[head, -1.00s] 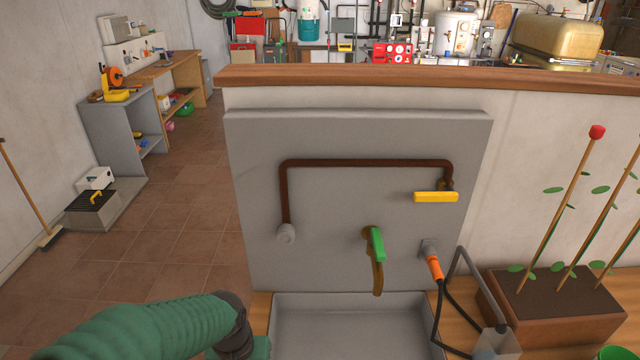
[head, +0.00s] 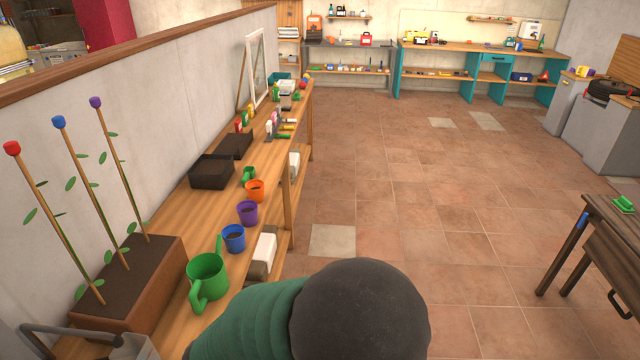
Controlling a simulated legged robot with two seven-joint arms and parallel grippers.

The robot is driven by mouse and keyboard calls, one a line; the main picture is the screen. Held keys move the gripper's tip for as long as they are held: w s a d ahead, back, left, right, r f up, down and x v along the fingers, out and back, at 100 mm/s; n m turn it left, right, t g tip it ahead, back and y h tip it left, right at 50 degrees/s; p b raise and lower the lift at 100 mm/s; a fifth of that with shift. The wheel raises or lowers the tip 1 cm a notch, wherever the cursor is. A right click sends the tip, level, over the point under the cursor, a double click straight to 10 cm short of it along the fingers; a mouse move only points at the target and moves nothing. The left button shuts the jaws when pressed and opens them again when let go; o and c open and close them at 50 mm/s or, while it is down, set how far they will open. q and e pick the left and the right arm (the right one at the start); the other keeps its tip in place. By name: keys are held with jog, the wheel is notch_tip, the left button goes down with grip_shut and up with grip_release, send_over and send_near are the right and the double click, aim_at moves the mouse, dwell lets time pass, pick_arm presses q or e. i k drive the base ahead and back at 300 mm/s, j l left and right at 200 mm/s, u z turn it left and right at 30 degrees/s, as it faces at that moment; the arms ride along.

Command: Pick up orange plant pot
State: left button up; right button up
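The orange plant pot (head: 255,190) stands upright on the wooden bench, at the far end of a short row of pots. A purple pot (head: 247,213) and a blue pot (head: 233,238) stand nearer in the same row. A green arm of mine with a dark rounded joint covers the bottom middle of the head view. Neither gripper shows, and nothing is seen touching the orange pot.
A green watering can (head: 206,280) and a brown planter (head: 150,275) with three capped stakes stand at the near end of the bench. Black trays (head: 212,171) lie behind the pots. The tiled floor (head: 420,230) right of the bench is clear.

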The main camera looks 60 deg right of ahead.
aim_at(255, 188)
jog(key=j+z, duration=0.1)
jog(key=z, duration=1.6)
